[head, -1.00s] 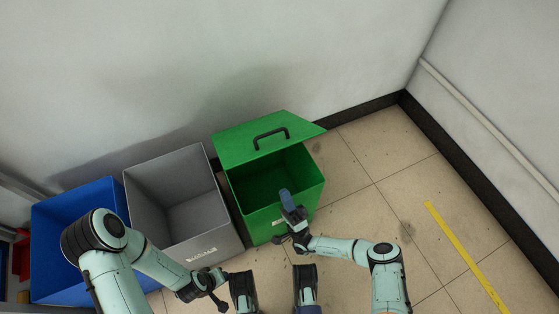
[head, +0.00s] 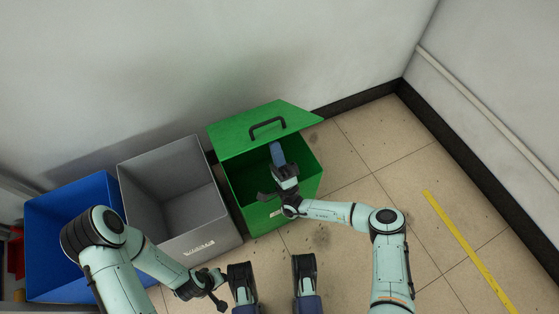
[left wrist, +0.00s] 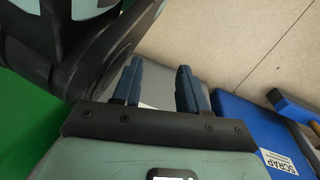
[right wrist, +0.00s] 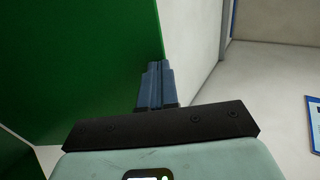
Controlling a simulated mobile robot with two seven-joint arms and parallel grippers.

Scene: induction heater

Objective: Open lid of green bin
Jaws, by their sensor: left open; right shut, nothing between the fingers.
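The green bin (head: 262,217) stands on the floor against the wall. Its green lid (head: 236,134), with a dark handle (head: 268,126), is raised and tilted up at the back, so the bin's inside shows. My right gripper (head: 276,152) is shut and empty over the bin's opening, its fingertips close to the lid's lower part. In the right wrist view the shut fingers (right wrist: 157,66) overlap the edge of a large green panel (right wrist: 85,65); I cannot tell whether they touch it. My left gripper (left wrist: 158,78) is open and empty, low in front of the grey bin in the head view.
An open grey bin (head: 205,240) stands left of the green bin, and an open blue bin (head: 45,275) is further left. The wall is close behind the bins. Floor with a yellow stripe (head: 465,248) is clear to the right.

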